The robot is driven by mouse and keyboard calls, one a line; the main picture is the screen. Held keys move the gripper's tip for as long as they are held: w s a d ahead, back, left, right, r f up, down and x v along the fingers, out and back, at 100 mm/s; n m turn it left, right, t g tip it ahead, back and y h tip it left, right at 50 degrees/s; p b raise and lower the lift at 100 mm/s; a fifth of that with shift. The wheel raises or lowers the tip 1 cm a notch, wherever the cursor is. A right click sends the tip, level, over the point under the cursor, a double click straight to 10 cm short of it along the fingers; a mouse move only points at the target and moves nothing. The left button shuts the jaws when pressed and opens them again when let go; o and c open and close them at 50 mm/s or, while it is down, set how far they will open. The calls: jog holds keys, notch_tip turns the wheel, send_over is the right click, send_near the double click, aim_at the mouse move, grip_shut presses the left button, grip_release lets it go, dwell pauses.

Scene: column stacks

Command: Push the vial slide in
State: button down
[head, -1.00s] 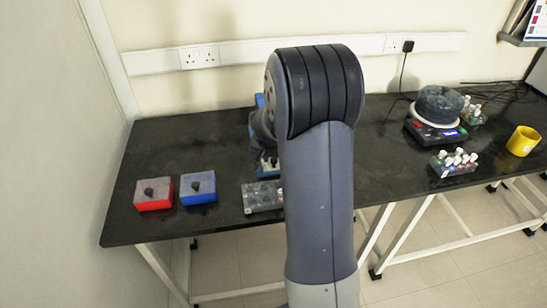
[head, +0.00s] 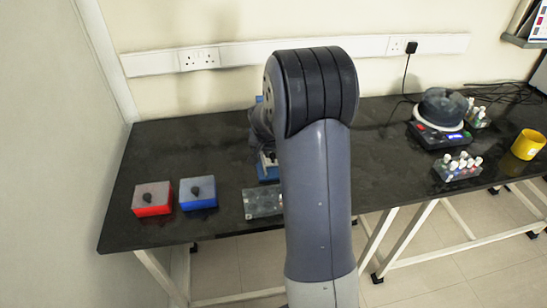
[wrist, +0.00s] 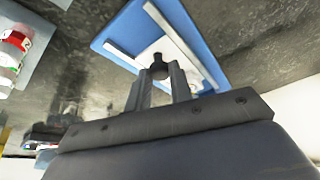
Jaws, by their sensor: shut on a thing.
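The vial slide shows in the wrist view as a white piece (wrist: 174,45) with a dark round knob. It sits between two pale rails on a blue base (wrist: 125,22). My gripper (wrist: 161,80) has its two fingers at the knob and is shut on it. In the head view my arm hides the gripper and most of the slide; only part of the blue base (head: 268,174) shows beside the arm. I cannot tell how far in the slide is.
Red (head: 153,209) and blue (head: 198,202) knobbed boxes stand to the left. A vial rack (head: 458,172), a device with a dark top (head: 438,135) and a yellow cup (head: 527,145) are at the right.

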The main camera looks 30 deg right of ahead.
jog(key=shift+w+d, duration=0.1)
jog(key=shift+w, duration=0.3)
jog(key=shift+s, duration=0.2)
jog(key=c, duration=1.3)
grip_release()
jog(key=shift+o, duration=0.2)
jog(key=shift+r, duration=0.25)
jog(key=s+a+b, duration=0.1)
jog(key=s+a, duration=0.1)
jog(key=s, duration=0.1)
jog(key=s+a, duration=0.3)
jog(key=s+a+b, duration=0.1)
jog(key=s+a, duration=0.2)
jog(key=shift+s+r+b, duration=0.3)
jog(key=shift+s, duration=0.05)
